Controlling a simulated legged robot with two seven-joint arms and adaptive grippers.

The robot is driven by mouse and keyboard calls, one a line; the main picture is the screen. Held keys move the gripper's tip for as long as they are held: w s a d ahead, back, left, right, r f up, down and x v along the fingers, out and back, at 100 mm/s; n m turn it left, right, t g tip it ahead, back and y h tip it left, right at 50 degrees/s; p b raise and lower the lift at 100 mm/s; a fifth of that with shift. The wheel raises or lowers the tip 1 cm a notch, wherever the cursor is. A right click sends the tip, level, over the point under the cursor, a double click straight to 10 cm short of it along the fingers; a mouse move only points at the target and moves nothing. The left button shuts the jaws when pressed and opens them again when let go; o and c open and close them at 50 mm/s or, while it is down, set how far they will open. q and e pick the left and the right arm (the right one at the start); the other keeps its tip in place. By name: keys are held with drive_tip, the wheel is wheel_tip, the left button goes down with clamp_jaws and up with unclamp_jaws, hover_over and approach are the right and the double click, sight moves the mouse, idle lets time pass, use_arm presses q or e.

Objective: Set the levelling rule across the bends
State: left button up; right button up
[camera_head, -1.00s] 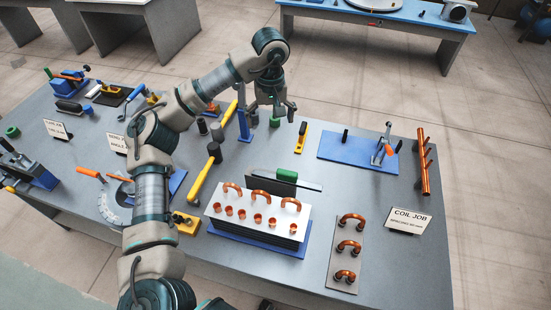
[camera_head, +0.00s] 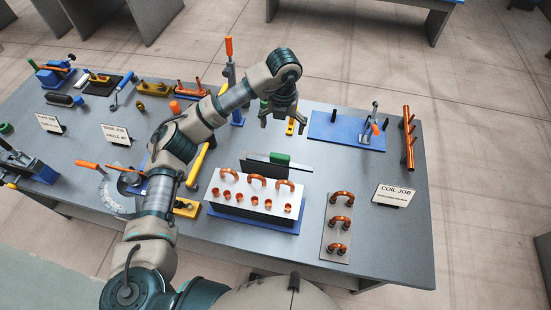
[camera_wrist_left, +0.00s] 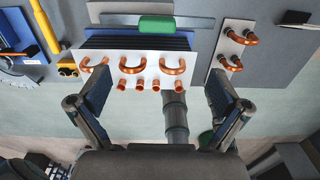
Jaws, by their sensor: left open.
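The levelling rule, a thin grey bar (camera_head: 256,167) with a green handle (camera_head: 280,158), stands just behind the white-topped coil block. It also shows at the top of the left wrist view, where its green handle (camera_wrist_left: 156,24) is near the middle. Three copper U-bends (camera_head: 257,180) rise along the back of the block, with a row of short copper stubs in front. They also show in the left wrist view (camera_wrist_left: 130,68). My left gripper (camera_head: 282,118) is open and empty, pointing down above the table behind the rule. Its spread fingers show in the left wrist view (camera_wrist_left: 157,95). My right gripper is not in view.
A plate with three copper bends (camera_head: 336,232) lies right of the block, near the COIL JOB sign (camera_head: 394,195).

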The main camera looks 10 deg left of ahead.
sight(280, 155)
use_arm(q)
drive_tip(key=f, duration=0.3)
drive_tip(key=f+p, duration=0.1)
drive_tip(key=f, duration=0.3)
drive_tip(key=a+f, duration=0.1)
drive_tip(key=f, duration=0.3)
drive_tip(key=shift+f, duration=0.2)
drive_tip(key=f, duration=0.1)
drive_tip(key=f+p, duration=0.1)
drive_tip(key=f, duration=0.1)
drive_tip(key=f+p, duration=0.1)
drive_tip(key=f, duration=0.1)
drive_tip(key=shift+d, duration=0.4)
drive_tip(key=shift+a+f, duration=0.1)
drive_tip(key=shift+f, duration=0.2)
drive_tip(key=shift+a, duration=0.15)
drive_tip(key=c, duration=1.8)
wheel_tip(280, 155, up, 10)
drive_tip(key=shift+w+r+b, duration=0.1)
drive_tip(key=shift+b, duration=0.8)
